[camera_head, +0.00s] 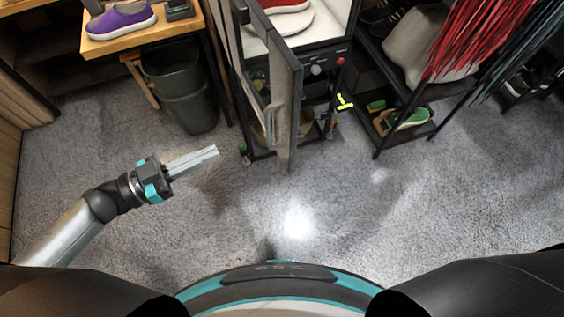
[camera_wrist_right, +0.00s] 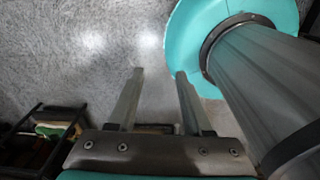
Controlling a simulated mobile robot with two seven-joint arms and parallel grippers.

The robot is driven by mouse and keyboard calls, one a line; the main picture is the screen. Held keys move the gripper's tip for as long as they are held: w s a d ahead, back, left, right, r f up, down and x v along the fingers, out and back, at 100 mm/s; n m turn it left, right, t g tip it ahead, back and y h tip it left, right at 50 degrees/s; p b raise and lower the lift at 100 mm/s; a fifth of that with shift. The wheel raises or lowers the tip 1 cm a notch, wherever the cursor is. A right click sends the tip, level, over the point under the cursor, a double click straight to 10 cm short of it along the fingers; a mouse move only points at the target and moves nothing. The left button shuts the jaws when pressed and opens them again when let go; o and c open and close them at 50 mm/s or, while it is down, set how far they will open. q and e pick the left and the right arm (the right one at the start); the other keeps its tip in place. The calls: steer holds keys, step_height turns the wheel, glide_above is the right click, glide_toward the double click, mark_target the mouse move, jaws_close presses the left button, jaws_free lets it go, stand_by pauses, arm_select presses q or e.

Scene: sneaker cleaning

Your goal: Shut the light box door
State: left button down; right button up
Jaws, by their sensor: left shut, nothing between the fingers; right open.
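The light box (camera_head: 330,52) stands at the top centre of the head view, with a white interior and a red and white shoe inside. Its dark-framed door (camera_head: 285,88) stands open, swung out toward me, with a long vertical handle (camera_head: 269,118) on its left side. My left gripper (camera_head: 215,152) is shut and empty, to the left of the door and apart from it, over the floor. My right gripper (camera_wrist_right: 159,74) shows only in the right wrist view. It is open and empty, with bare floor beyond its fingers.
A wooden bench (camera_head: 150,40) with a purple shoe (camera_head: 120,19) is at the upper left, with a grey bin (camera_head: 183,90) beside it. A dark rack (camera_head: 377,140) with shoes is at the right. Red cords (camera_head: 485,40) hang at the upper right. The floor before me is clear.

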arm_select(q)
steer(key=s+m+g, duration=0.1)
glide_toward(289, 130)
steer(key=shift+h, duration=0.4)
steer(key=x, duration=0.5)
steer(key=shift+w+f+p, duration=0.15)
steer(key=shift+p, duration=0.2)
steer(key=shift+x, duration=0.85)
